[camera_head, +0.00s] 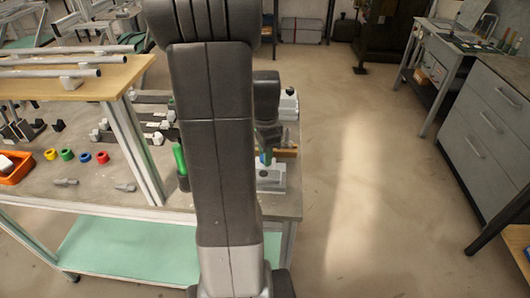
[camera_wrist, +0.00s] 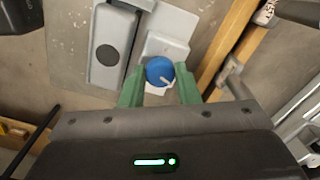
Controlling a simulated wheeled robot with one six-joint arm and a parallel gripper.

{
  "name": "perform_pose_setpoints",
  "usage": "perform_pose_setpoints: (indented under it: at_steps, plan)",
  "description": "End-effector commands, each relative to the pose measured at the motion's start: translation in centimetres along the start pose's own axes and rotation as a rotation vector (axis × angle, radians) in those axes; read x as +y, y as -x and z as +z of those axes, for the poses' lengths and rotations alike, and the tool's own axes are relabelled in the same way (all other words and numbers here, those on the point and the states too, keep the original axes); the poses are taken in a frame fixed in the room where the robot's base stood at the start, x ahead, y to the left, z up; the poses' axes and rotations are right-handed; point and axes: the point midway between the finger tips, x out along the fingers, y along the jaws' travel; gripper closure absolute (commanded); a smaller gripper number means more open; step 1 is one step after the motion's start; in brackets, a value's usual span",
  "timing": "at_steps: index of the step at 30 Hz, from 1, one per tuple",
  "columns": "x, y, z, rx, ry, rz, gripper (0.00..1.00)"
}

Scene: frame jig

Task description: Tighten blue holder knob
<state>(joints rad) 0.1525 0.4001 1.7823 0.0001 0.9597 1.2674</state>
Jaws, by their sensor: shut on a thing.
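The blue holder knob (camera_wrist: 160,71) shows in the wrist view as a round blue cap with a pale pointer mark. It sits on a light grey holder block (camera_wrist: 168,47). My gripper (camera_wrist: 160,84) has its two green fingers on either side of the knob, shut on it.
A grey clamp body (camera_wrist: 112,50) stands left of the knob, and a wooden bar (camera_wrist: 232,45) runs at its right. On the bench are several coloured rings (camera_head: 67,155), an orange bin (camera_head: 17,167) and a green-handled tool (camera_head: 180,158). The floor (camera_head: 350,190) at right is clear.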

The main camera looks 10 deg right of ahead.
Motion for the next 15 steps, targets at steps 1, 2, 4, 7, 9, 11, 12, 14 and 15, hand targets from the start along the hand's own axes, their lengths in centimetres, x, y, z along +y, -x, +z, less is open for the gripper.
perform_pose_setpoints:
  at_steps: [1, 2, 4, 7, 9, 11, 12, 14, 15]
  plan:
    - [-0.07, 0.09, -0.05, 0.002, -0.009, -0.002, 0.94]
    - [-0.07, 0.09, -0.05, 0.002, -0.014, -0.002, 0.94]
    - [-0.07, 0.09, -0.05, 0.002, -0.023, -0.002, 0.94]
    - [-0.07, 0.09, -0.05, 0.002, -0.030, -0.003, 0.94]
    - [-0.07, 0.09, -0.05, 0.002, -0.031, -0.003, 0.94]
    - [-0.07, 0.09, -0.05, 0.002, -0.031, -0.003, 0.94]
    - [-0.07, 0.09, -0.05, 0.002, -0.031, -0.003, 0.94]
    - [-0.07, 0.09, -0.05, 0.002, -0.030, -0.003, 0.94]
    - [-0.07, 0.09, -0.05, 0.002, -0.030, -0.003, 0.94]
